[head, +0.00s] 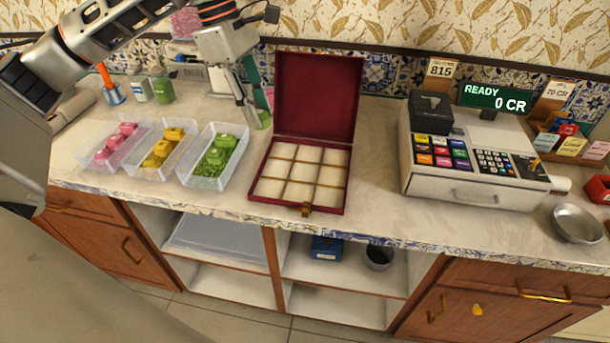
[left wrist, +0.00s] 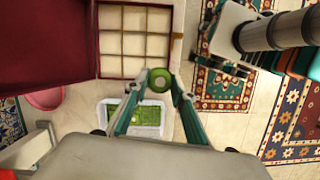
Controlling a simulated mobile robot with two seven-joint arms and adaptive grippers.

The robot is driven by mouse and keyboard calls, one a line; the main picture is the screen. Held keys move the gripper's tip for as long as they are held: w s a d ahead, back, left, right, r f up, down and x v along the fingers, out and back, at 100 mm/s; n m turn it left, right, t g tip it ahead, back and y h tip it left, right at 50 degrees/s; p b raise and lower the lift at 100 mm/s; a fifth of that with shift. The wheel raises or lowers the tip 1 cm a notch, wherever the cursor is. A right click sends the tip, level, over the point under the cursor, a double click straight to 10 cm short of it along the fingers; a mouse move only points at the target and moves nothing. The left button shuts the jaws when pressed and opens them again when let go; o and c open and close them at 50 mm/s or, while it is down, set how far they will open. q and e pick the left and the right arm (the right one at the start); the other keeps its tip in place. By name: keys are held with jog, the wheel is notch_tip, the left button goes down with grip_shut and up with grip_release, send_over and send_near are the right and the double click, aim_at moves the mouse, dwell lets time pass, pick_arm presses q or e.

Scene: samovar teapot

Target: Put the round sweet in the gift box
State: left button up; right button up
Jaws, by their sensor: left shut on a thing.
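The round green sweet (left wrist: 160,80) is held between the fingertips of my left gripper (left wrist: 158,86) in the left wrist view. In the head view, my left gripper (head: 254,118) points down with the green sweet (head: 265,119) at its tips, between the tray of green sweets and the box lid. The gift box (head: 296,208) is dark red, with its lid (head: 318,95) standing open. Its cream compartments, split by gold dividers, look empty. The box also shows at the top of the left wrist view (left wrist: 135,43).
Clear trays of pink (head: 112,146), yellow (head: 160,150) and green sweets (head: 213,155) stand left of the box. A cash register (head: 470,160) and a metal bowl (head: 577,223) stand to the right. The counter between box and register is clear.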

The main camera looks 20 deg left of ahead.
pick_arm(q)
jog(key=b, duration=0.1)
send_over(271, 190)
jog(key=f, duration=1)
jog(key=a+f, duration=0.1)
jog(key=f, duration=0.3)
jog(key=shift+s+f, duration=0.15)
jog(key=shift+f, duration=2.7)
jog(key=shift+b, duration=0.3)
jog(key=shift+f, duration=0.15)
jog(key=o, duration=0.6)
